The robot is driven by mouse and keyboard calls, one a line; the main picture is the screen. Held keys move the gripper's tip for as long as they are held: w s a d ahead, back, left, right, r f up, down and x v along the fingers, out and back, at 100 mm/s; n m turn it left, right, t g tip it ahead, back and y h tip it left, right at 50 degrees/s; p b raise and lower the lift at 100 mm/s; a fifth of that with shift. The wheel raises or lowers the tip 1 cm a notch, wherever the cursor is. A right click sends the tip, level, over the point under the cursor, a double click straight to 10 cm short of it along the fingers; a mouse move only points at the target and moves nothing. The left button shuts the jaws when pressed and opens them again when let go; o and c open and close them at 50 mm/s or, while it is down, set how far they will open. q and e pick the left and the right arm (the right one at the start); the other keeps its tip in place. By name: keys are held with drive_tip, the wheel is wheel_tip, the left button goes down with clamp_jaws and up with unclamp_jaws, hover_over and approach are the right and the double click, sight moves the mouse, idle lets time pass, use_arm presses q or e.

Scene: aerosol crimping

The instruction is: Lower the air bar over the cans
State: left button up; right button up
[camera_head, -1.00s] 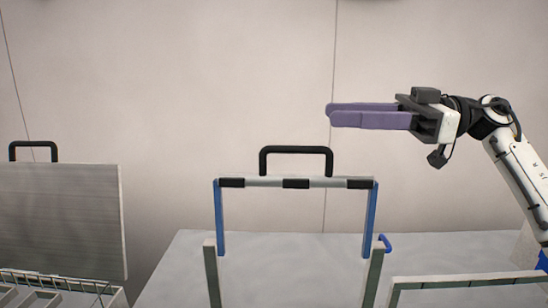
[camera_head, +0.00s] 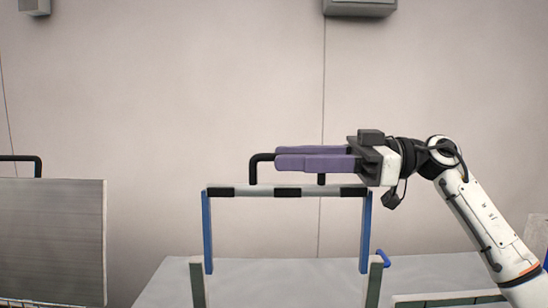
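The air bar (camera_head: 338,191) is a grey bar with black bands, level between two raised blue side arms (camera_head: 207,230). A black loop handle (camera_head: 262,158) stands on top of it. My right gripper (camera_head: 277,157) reaches in from the right at the handle's height. Its two purple fingers lie level and parallel, with a gap between them, and look open. They hide most of the handle's top; whether the handle lies between them I cannot tell. My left gripper and the cans are not in view.
A grey panel (camera_head: 50,240) with a black handle (camera_head: 36,166) stands at the left. Green-grey posts (camera_head: 198,283) rise below the blue arms, with a blue hook (camera_head: 382,258) at the right. A pale table (camera_head: 290,280) lies behind. Open wall space is above.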

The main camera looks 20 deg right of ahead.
sight(263, 158)
drive_tip(key=shift+x, duration=1.75)
clamp_jaws()
